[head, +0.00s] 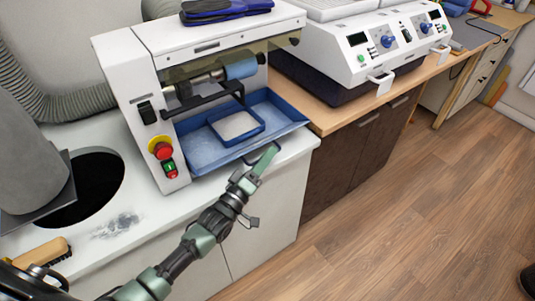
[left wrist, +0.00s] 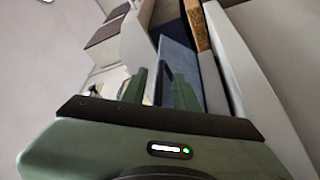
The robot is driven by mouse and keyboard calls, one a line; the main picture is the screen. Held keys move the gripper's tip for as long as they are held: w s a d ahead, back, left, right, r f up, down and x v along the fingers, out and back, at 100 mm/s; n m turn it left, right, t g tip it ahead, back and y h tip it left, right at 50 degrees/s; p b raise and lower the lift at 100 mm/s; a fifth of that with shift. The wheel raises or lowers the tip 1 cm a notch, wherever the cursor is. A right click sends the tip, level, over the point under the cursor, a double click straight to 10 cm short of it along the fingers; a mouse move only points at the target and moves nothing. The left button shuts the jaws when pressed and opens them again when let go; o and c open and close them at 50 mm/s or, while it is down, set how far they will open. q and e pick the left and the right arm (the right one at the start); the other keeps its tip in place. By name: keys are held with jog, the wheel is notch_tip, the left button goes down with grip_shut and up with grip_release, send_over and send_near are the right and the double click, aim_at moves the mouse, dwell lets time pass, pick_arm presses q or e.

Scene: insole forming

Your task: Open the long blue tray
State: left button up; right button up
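The long blue tray (head: 284,112) sits in the white machine with the red and green buttons, its front edge sticking out over the white counter. A smaller blue frame with a pale pad (head: 237,126) lies in it. My left gripper (head: 266,157) is just in front of the tray's front edge, near its right part. Its two green fingers are apart in the left wrist view (left wrist: 160,82), with a blue surface (left wrist: 178,58) beyond them. I cannot tell whether a finger touches the tray. My right gripper is not in view.
A black bar handle (head: 205,99) and a blue roller (head: 239,65) sit above the tray. A round dark hole (head: 88,188) and a brush (head: 40,253) are on the counter at left. A white heater unit (head: 345,45) stands at right. The floor in front is clear.

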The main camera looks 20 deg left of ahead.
pick_arm(q)
jog(key=shift+w+d, duration=0.1)
jog(key=shift+w, duration=0.1)
jog(key=shift+c, duration=0.3)
grip_shut()
dwell(1.1)
